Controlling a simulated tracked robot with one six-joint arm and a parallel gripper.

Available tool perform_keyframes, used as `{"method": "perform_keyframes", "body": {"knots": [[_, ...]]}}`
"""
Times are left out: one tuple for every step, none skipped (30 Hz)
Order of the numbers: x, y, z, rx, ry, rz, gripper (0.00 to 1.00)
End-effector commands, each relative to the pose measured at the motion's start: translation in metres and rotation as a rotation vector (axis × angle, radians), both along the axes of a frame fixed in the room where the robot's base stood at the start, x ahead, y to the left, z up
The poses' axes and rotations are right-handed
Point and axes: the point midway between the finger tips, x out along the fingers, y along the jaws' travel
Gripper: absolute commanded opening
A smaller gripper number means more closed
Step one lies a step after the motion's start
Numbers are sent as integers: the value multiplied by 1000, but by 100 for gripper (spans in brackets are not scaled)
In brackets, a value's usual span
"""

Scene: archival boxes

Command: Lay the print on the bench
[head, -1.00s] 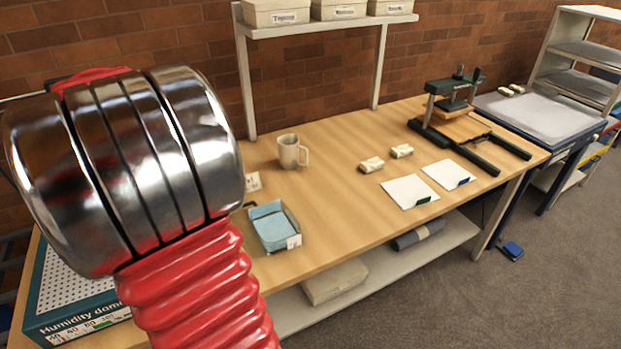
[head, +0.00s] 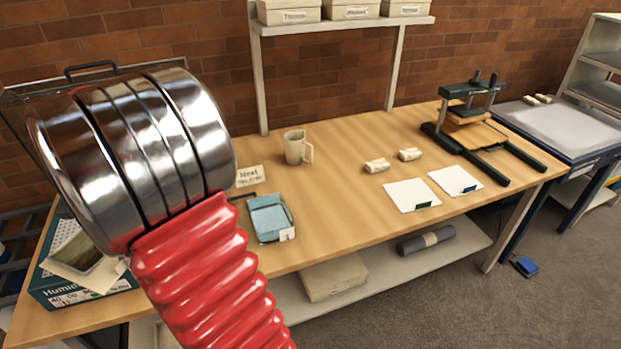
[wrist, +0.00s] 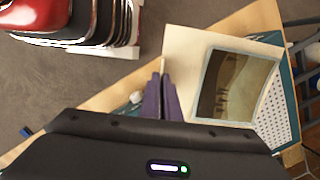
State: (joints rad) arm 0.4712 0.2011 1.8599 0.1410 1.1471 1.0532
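The print (wrist: 235,85), a brownish picture on a cream mount, is over the perforated top of the teal humidity dome box (wrist: 281,108) in the wrist view. In the head view the print (head: 84,262) shows partly behind my arm, over the left part of the box (head: 80,300). My gripper (wrist: 163,82) has its purple fingers close together at the mount's edge, pinching it. The fingers are hidden in the head view. The wooden bench (head: 335,222) runs across the middle. I cannot tell whether the print touches the box.
On the bench are a blue-lined tray (head: 270,218), a lettered card (head: 250,176), a mug (head: 296,147), two pale blocks, two white sheets (head: 412,194) and a press (head: 470,120). A clear lid (head: 95,68) stands at the back left. Bare wood lies between tray and sheets.

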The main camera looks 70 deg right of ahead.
Motion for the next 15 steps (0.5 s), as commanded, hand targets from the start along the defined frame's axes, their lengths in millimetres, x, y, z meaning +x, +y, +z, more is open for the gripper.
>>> {"method": "perform_keyframes", "body": {"knots": [[7,12,-5,1,1,81,0],[11,18,-8,1,3,136,0],[16,27,-12,0,3,210,0],[20,34,-15,0,3,270,0],[25,41,-18,1,3,329,0],[31,51,-22,1,2,411,0],[35,58,-25,1,2,472,0],[39,65,-29,1,3,532,0],[45,75,-33,1,3,614,0],[49,82,-36,1,3,675,0],[53,89,-39,0,3,737,0],[59,99,-43,1,2,818,0],[63,107,-47,2,3,879,0],[68,114,-50,1,2,941,0],[73,124,-54,2,4,1023,0]]}}
